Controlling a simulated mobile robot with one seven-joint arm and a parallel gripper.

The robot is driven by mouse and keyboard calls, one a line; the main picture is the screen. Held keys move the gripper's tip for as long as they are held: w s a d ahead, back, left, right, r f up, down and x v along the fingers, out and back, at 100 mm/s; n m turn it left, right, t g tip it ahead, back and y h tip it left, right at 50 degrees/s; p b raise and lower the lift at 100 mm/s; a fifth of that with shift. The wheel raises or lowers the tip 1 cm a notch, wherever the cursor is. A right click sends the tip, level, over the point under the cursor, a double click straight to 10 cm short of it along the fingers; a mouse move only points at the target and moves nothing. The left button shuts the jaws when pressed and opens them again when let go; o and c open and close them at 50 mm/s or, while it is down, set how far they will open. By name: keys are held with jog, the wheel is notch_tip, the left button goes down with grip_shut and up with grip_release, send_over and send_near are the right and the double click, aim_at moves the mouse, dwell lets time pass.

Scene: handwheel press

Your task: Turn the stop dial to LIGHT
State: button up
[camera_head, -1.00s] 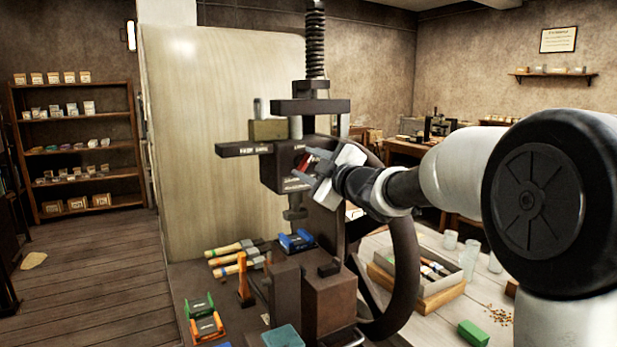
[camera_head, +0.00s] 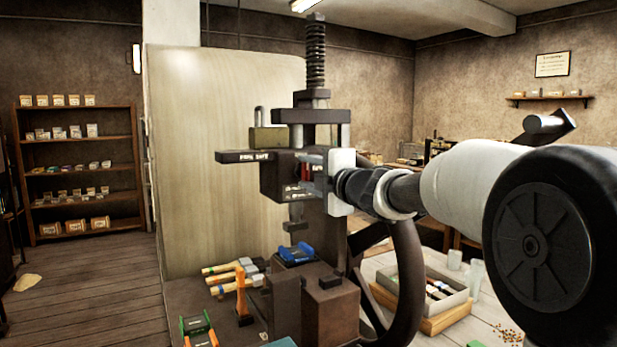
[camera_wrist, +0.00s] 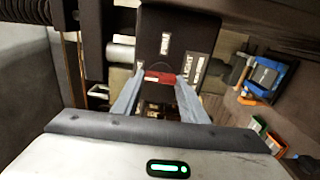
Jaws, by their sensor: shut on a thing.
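The black press head (camera_head: 283,178) stands in the middle of the head view, with pale labels on its faces. The stop dial shows as a small red bar (camera_wrist: 158,80) on the dark face in the wrist view, and a bit of red shows in the head view (camera_head: 306,164). My gripper (camera_wrist: 156,84) is shut on the dial, with one grey finger at each end of the red bar. A LIGHT label (camera_wrist: 188,67) lies just right of the dial; another label (camera_wrist: 165,43) is above it. The dial's pointing mark is not clear.
The large handwheel (camera_head: 405,285) rises right of the press, below my arm. A wooden tray (camera_head: 430,295) and glass jars sit on the table at right.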

dwell(0.4)
jog(key=o, duration=1)
jog(key=shift+o, duration=0.2)
jog(key=p+v, duration=0.1)
jog(key=v, duration=1.6)
jog(key=shift+d, duration=0.2)
jog(key=shift+s, duration=0.15)
